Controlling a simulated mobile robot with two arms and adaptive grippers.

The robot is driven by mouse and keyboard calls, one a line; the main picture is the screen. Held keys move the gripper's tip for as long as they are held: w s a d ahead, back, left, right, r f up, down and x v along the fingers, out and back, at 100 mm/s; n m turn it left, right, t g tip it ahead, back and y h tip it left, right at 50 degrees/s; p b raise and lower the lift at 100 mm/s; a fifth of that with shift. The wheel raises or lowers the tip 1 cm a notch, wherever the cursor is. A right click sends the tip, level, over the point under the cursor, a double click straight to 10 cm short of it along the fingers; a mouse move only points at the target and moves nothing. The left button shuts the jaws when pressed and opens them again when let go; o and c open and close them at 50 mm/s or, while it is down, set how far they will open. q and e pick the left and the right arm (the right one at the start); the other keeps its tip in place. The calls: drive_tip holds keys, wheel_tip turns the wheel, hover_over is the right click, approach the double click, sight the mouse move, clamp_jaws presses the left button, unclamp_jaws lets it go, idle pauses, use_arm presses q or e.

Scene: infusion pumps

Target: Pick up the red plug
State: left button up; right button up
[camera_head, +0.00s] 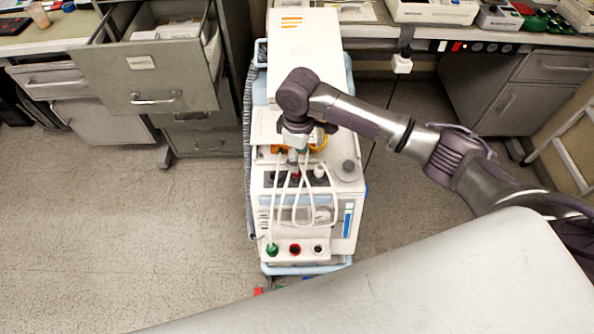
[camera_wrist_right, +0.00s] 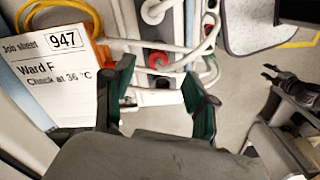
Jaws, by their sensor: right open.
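The red plug (camera_head: 296,176) stands on top of the white pump cart (camera_head: 347,190), among white looped cables. In the right wrist view the red plug (camera_wrist_right: 157,60) shows just beyond and between the fingertips, partly crossed by a white cable. My right gripper (camera_head: 297,148) reaches in from the right above the cart. In its wrist view my right gripper (camera_wrist_right: 158,80) is open, with two dark green fingers and nothing between them. My left gripper cannot be made out.
A job sheet (camera_wrist_right: 66,60) and yellow cable (camera_wrist_right: 70,7) lie close by the fingers. The cart's front has a green connector (camera_head: 271,249) and a red socket (camera_head: 295,249). An open drawer (camera_head: 150,80) sticks out at left. The floor (camera_head: 140,230) at left is clear.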

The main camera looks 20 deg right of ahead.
drive_tip(key=shift+w+a+f+p, duration=0.1)
drive_tip(key=shift+f+p, duration=0.1)
drive_tip(key=shift+f, duration=1.35)
drive_tip(key=shift+w+a+f+p, duration=0.1)
drive_tip(key=shift+f+p, duration=0.1)
drive_tip(key=shift+f, duration=1.3)
drive_tip(key=shift+d, duration=0.1)
clamp_jaws()
